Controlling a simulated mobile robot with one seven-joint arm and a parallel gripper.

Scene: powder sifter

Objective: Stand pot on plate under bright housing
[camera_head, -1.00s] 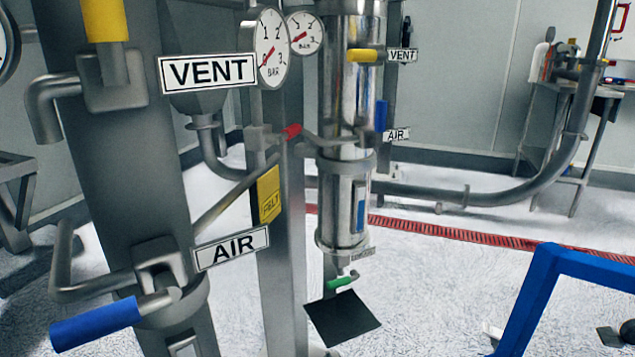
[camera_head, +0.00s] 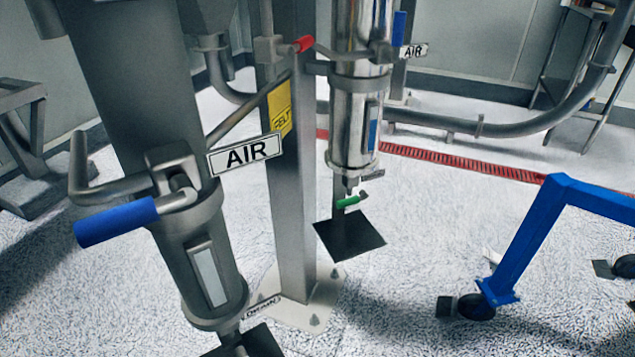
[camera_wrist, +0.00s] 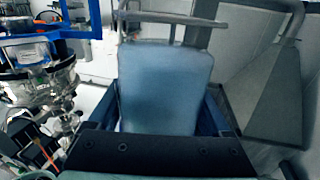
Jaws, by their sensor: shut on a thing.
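The bright housing (camera_head: 352,125) is a shiny steel cylinder in the middle of the head view, with a green-handled valve below. A black square plate (camera_head: 349,237) sits under it, with nothing on it. A duller grey housing (camera_head: 150,110) stands nearer at the left, with its own dark plate (camera_head: 255,342) partly cut off by the bottom edge. In the wrist view my gripper (camera_wrist: 164,106) is shut on a pale blue-grey thing (camera_wrist: 165,80), probably the pot, which fills the middle of the picture. My gripper is not in the head view.
A grey post (camera_head: 292,210) on a pale base stands between the housings. A blue wheeled frame (camera_head: 530,235) is at the right. A red floor grate (camera_head: 455,161) and a low pipe run behind. Speckled floor is clear between the bright housing's plate and the blue frame.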

